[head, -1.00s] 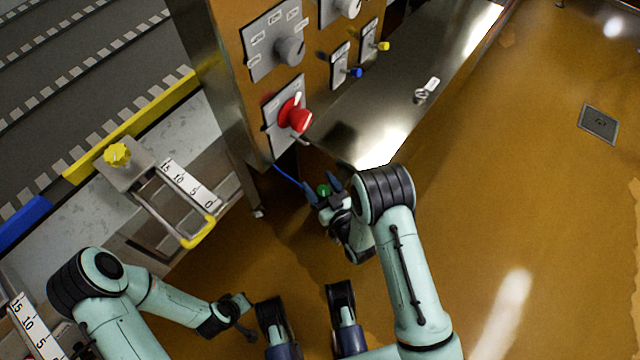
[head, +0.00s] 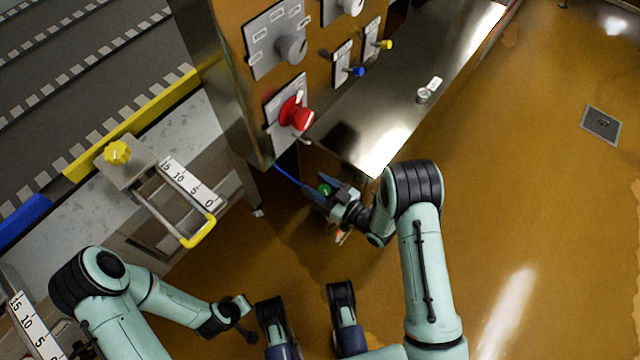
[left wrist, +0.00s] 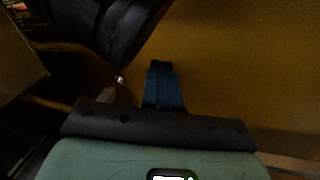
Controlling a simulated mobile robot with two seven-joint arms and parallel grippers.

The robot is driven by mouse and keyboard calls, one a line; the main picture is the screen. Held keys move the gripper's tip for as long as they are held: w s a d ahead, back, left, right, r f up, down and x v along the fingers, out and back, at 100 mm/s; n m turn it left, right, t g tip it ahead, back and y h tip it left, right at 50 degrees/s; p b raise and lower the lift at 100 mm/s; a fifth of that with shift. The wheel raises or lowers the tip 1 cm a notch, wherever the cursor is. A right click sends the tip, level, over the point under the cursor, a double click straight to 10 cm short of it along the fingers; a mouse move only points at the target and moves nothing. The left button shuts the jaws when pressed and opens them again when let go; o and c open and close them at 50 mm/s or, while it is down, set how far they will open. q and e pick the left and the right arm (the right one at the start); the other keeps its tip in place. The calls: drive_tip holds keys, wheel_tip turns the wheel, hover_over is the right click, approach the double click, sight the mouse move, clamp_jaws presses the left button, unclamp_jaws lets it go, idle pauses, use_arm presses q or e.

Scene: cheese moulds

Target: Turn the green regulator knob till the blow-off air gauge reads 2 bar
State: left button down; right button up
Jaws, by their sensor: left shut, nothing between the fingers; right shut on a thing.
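The green regulator knob (head: 324,190) shows between the fingers of my right gripper (head: 322,193), below the control panel at the end of a blue air hose (head: 288,176). My right gripper is shut on the knob, and its fingers hide part of it. The gauge dial is not readable in any view. My left gripper (head: 246,318) is low at the left of the head view, away from the knob. In the left wrist view its blue fingers (left wrist: 164,84) are together with nothing between them, over the brown floor.
The panel carries a red knob (head: 296,114), a grey dial (head: 291,48), and blue (head: 358,71) and yellow (head: 387,45) knobs. A steel table (head: 385,115) stands just behind my right gripper. A yellow-handled guide (head: 196,236) is at the left.

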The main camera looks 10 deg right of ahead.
use_arm(q)
drive_tip(key=shift+s+a+f+g+b, duration=0.15)
drive_tip(key=shift+s+f+g+b, duration=0.3)
drive_tip(key=shift+s+f, duration=0.6)
use_arm(e)
drive_tip(key=shift+s+a+n+g+y, duration=0.1)
drive_tip(key=shift+n+g+y, duration=0.7)
drive_tip(key=shift+g+y, duration=0.1)
drive_tip(key=shift+s+a+n+g+y, duration=0.1)
drive_tip(key=shift+n+g+y, duration=0.7)
drive_tip(key=shift+g+y, duration=0.1)
use_arm(q)
drive_tip(key=shift+r, duration=0.1)
use_arm(e)
drive_tip(key=o, duration=1)
drive_tip(key=shift+c, duration=0.2)
